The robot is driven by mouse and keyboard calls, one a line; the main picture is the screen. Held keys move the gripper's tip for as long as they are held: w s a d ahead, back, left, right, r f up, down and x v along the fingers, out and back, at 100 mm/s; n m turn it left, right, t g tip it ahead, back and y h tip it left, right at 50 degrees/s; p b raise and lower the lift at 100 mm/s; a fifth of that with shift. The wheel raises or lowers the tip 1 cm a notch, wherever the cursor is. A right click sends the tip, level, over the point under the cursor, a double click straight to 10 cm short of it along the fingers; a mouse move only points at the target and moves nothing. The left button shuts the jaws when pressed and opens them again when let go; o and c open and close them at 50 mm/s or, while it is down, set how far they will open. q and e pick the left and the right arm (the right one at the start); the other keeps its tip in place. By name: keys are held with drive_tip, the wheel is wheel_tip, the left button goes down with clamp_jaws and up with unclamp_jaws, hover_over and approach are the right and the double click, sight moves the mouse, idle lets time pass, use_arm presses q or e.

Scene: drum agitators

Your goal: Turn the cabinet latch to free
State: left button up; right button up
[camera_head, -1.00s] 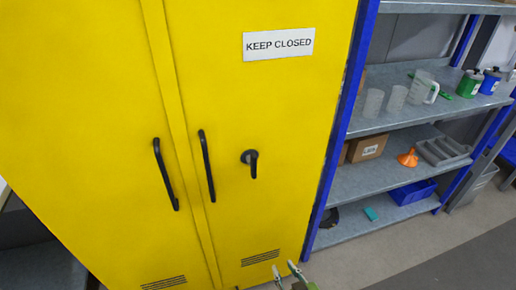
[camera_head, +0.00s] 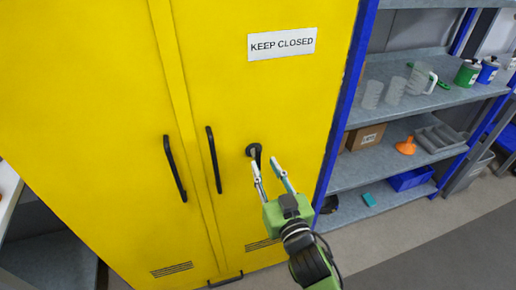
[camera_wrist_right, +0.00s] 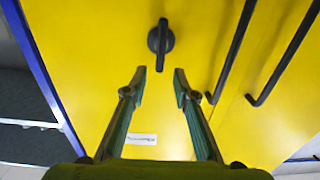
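The yellow cabinet (camera_head: 280,105) has two doors, each with a long black bar handle. The black latch (camera_head: 254,152) is on the right door, to the right of that door's bar handle (camera_head: 213,160). Its lever lies along the vertical. My right gripper (camera_head: 268,163) is open just below the latch in the head view. In the right wrist view the latch (camera_wrist_right: 160,42) stands beyond and between the two spread fingertips (camera_wrist_right: 159,75), with nothing held. I cannot tell exactly how far the fingertips are from the latch. My left gripper is not in view.
A "KEEP CLOSED" sign (camera_head: 281,44) is above the latch. To the right stands a grey shelf (camera_head: 360,176) with blue posts, holding clear jugs, bottles, an orange funnel (camera_head: 405,146) and a blue bin (camera_head: 411,179). Grey floor is open at lower right.

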sight(259, 155)
drive_tip(key=p+x, duration=0.1)
drive_tip(key=x, duration=0.5)
drive_tip(key=shift+w+a, duration=0.1)
drive_tip(key=shift+w, duration=0.3)
drive_tip(key=shift+c, duration=0.2)
clamp_jaws()
